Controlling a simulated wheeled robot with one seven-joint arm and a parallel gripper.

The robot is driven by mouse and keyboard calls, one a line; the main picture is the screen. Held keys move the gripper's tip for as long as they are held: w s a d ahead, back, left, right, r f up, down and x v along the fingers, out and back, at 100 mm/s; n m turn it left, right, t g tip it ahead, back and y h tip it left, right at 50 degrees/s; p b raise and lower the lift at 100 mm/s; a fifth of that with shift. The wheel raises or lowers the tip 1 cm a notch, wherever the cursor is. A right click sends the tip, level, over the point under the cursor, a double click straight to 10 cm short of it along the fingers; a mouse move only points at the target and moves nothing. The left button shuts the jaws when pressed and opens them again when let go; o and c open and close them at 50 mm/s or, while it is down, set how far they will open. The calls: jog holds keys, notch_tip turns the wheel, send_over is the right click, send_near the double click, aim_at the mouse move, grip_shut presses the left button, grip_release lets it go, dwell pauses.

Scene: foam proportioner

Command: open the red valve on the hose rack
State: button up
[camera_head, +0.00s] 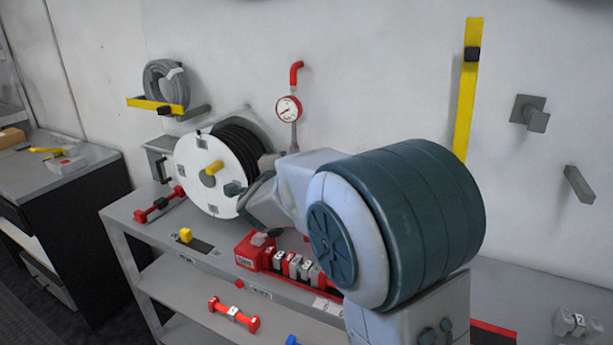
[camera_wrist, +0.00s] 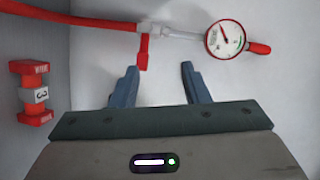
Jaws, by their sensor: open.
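In the wrist view a small red handle (camera_wrist: 143,52), which looks like the valve lever, hangs from the joint of a red and white pipe (camera_wrist: 80,18). My gripper (camera_wrist: 159,68) is open and empty. Its two fingers point toward the pipe, and the red handle shows just beyond the left fingertip, apart from it as far as I can tell. A round gauge (camera_wrist: 225,38) with a red rim sits right of the handle. In the head view the gauge (camera_head: 288,108) is on the wall below a red pipe end (camera_head: 296,73); my arm hides the valve there.
A hose reel (camera_head: 205,175) stands on the rack's grey top shelf (camera_head: 125,212). A red dumbbell-shaped piece (camera_wrist: 34,93) is at the left of the wrist view. A red box (camera_head: 250,251) with several small blocks lies below my arm. A yellow bar (camera_head: 466,100) is on the wall.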

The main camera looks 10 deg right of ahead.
notch_tip(320, 180, down, 5)
jog(key=m+g+h+b, duration=0.1)
jog(key=m+h+b, duration=0.1)
jog(key=m+h, duration=0.4)
jog(key=p+x, duration=0.2)
jog(key=x, duration=1.2)
jog(key=shift+w, duration=0.15)
grip_shut()
